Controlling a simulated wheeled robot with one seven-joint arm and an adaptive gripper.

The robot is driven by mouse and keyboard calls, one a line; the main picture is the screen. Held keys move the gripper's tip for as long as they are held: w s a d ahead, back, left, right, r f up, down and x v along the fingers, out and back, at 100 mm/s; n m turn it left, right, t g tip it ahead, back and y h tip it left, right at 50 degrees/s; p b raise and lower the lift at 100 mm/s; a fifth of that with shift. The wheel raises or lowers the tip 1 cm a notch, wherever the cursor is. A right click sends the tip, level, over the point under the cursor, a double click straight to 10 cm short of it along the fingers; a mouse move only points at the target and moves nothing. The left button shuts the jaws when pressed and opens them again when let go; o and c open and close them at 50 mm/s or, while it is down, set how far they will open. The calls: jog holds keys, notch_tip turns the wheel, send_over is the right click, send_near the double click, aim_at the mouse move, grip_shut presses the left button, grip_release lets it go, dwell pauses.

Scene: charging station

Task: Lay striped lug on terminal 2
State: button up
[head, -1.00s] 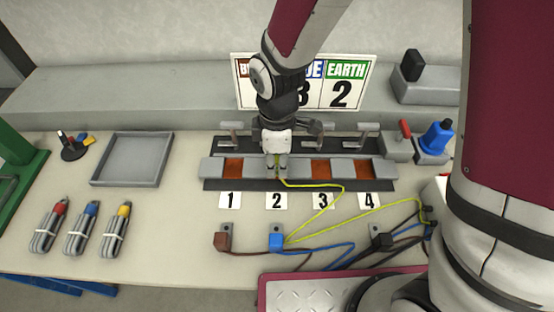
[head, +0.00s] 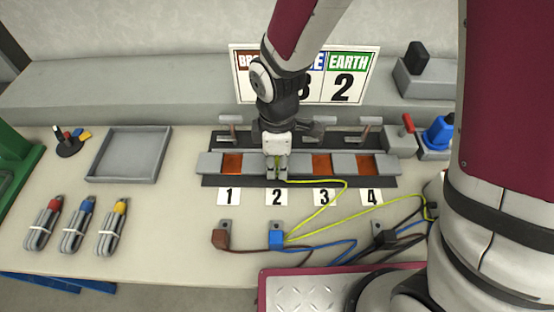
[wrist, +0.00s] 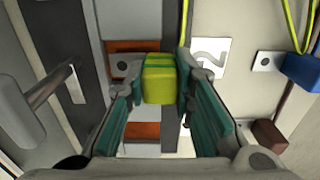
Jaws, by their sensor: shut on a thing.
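My gripper (head: 277,174) is shut on the striped lug, over the terminal strip just behind the number 2 label (head: 276,197). In the wrist view the lug is a yellow-green block (wrist: 160,80) between the teal finger pads. Its yellow-green cable (head: 330,181) runs from the gripper to the right. Terminal 2 is mostly hidden by my gripper in the head view. In the wrist view a copper patch (wrist: 128,46) shows close to the lug, about level with the 2 label (wrist: 208,58). I cannot tell whether the lug touches the terminal.
Copper terminals 1 (head: 232,164), 3 (head: 321,164) and 4 (head: 367,164) are bare. Clamp levers (head: 230,127) stand behind the strip. Blue (head: 276,240) and brown (head: 221,239) blocks sit in front. A grey tray (head: 129,155) lies left. The sign (head: 350,80) reads EARTH 2.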

aim_at(277, 160)
jog(key=shift+f, duration=0.45)
jog(key=o, duration=1.1)
jog(key=shift+r, duration=0.15)
notch_tip(277, 160, up, 12)
jog(key=shift+f, duration=0.1)
